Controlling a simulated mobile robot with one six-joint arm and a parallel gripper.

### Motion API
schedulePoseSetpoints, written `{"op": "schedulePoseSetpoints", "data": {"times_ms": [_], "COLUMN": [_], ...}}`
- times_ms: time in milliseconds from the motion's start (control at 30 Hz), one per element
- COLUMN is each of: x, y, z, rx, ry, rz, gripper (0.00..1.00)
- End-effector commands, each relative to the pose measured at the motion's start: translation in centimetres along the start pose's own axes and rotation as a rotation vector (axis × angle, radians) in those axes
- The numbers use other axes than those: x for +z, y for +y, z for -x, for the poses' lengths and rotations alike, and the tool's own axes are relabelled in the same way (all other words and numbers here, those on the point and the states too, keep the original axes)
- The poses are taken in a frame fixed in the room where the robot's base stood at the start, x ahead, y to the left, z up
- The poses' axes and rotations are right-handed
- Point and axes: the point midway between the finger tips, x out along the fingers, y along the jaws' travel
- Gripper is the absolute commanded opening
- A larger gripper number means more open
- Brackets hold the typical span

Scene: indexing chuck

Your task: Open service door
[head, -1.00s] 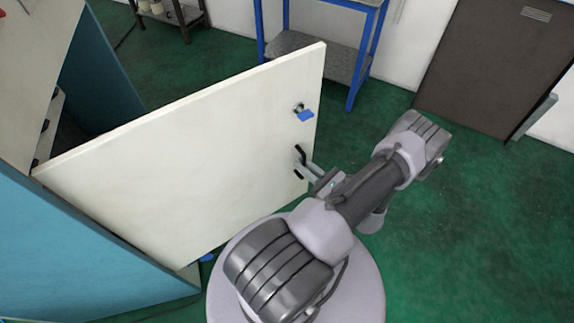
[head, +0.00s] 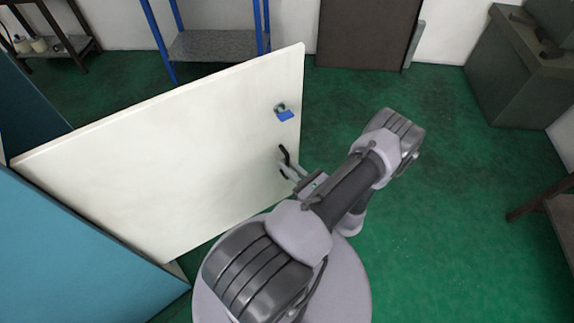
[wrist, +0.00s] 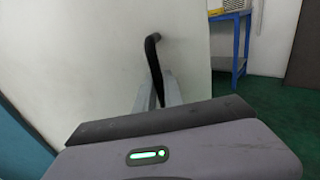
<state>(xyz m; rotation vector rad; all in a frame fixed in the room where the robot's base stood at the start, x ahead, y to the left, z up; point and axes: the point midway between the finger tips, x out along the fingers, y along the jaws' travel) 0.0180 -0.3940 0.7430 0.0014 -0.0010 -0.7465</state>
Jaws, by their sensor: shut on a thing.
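The white service door (head: 165,165) stands swung out from the blue cabinet (head: 75,255) in the head view. It also fills the left and middle of the wrist view (wrist: 95,50). A black handle (head: 284,156) is on the door near its free edge; in the wrist view the handle (wrist: 153,55) runs down between my fingers. My gripper (head: 287,172) is shut on the handle; in the wrist view its fingers (wrist: 158,92) are on either side of it. A blue padlock (head: 285,115) hangs from a fitting above the handle. The handle's lower end is hidden.
Green floor (head: 440,210) is clear to the right of my arm. A blue-framed shelf (head: 215,45) stands behind the door, a brown door (head: 365,35) at the back wall. A grey-green cabinet (head: 520,75) and a table (head: 560,215) are at right.

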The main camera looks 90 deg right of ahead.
Motion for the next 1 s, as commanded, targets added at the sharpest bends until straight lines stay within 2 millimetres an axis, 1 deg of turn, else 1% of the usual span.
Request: {"op": "schedulePoseSetpoints", "data": {"times_ms": [333,367,400,467,733,833,933,1000], "x": [0.0,0.0,0.0,0.0,0.0,0.1,0.2,0.3], "y": [0.0,0.0,0.0,0.0,0.0,-0.1,-0.1,-0.1], "z": [0.0,0.0,0.0,0.0,0.0,0.5,2.1,3.9], "rx": [0.000,0.000,0.000,0.000,0.000,-0.002,-0.005,-0.007], "ry": [0.000,0.000,0.000,0.000,0.000,0.000,0.001,0.000], "rz": [0.000,0.000,0.000,0.000,0.000,-0.001,-0.001,0.000], "gripper": [0.00,0.14,0.22,0.34,0.34,0.34,0.34,0.34]}}
